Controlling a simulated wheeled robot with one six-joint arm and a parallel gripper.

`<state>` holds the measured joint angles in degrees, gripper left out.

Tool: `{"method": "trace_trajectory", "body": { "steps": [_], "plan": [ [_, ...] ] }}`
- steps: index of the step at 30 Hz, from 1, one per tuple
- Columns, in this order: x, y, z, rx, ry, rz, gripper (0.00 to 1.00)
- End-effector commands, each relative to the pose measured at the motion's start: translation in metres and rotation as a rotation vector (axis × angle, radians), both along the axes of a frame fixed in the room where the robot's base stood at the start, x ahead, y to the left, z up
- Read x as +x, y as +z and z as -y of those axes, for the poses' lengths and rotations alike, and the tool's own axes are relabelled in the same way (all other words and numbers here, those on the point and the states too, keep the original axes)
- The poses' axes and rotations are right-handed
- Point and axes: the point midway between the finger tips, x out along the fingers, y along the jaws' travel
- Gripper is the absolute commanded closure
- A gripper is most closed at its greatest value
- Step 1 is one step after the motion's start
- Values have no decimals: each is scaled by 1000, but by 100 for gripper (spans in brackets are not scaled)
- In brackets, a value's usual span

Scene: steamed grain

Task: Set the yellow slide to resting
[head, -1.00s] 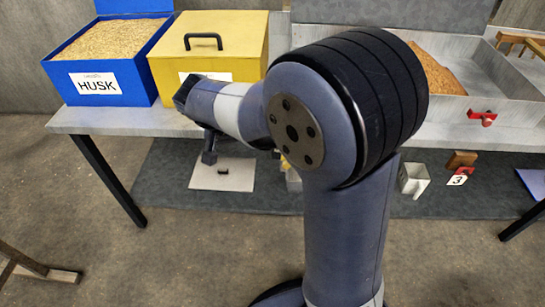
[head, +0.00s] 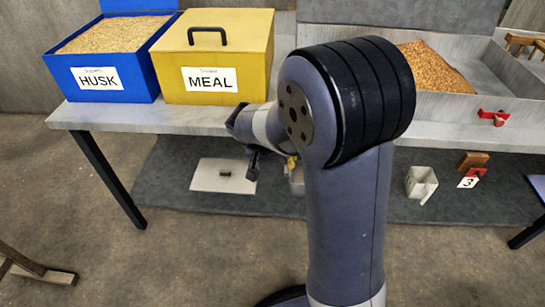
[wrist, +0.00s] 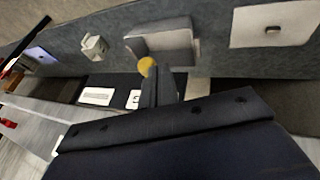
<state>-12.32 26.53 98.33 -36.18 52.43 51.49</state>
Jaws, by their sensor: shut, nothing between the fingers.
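A rounded yellow knob (wrist: 147,66) shows in the wrist view, against a grey metal box-like part (wrist: 165,42). It appears to belong to the yellow slide; its setting cannot be read. In the head view only a small yellow bit (head: 291,161) shows beside my arm, which hides most of that spot. My gripper (head: 252,172) hangs below the table's front edge, just left of the yellow bit. In the wrist view my gripper (wrist: 150,84) is shut and empty, its tips close to the knob. Whether they touch it I cannot tell.
A blue HUSK bin (head: 103,82) and a lidded yellow MEAL box (head: 215,57) stand on the table (head: 150,117). A pale plate with a dark handle (head: 222,187), a metal cup (head: 421,182) and a number 3 tag (head: 468,182) are lower down. A red latch (head: 494,115) is at right.

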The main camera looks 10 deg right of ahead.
Motion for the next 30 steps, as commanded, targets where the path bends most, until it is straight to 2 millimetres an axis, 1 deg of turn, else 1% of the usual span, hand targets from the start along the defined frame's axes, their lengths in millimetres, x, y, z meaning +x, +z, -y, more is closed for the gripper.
{"method": "trace_trajectory", "body": {
  "steps": [8, 11, 14, 21, 24, 27, 30],
  "plan": [
    [0, 0, 0, 0, 0, 0, 100],
    [-1, 0, 4, 0, -2, 1, 100],
    [-5, -1, 18, 1, -5, 1, 100],
    [-23, -1, 71, 1, -8, 1, 100],
    [-28, 0, 89, 1, -6, 1, 100],
    [-33, 0, 102, 0, -4, 1, 100],
    [-35, 0, 109, 0, -2, 0, 100]
  ]
}}
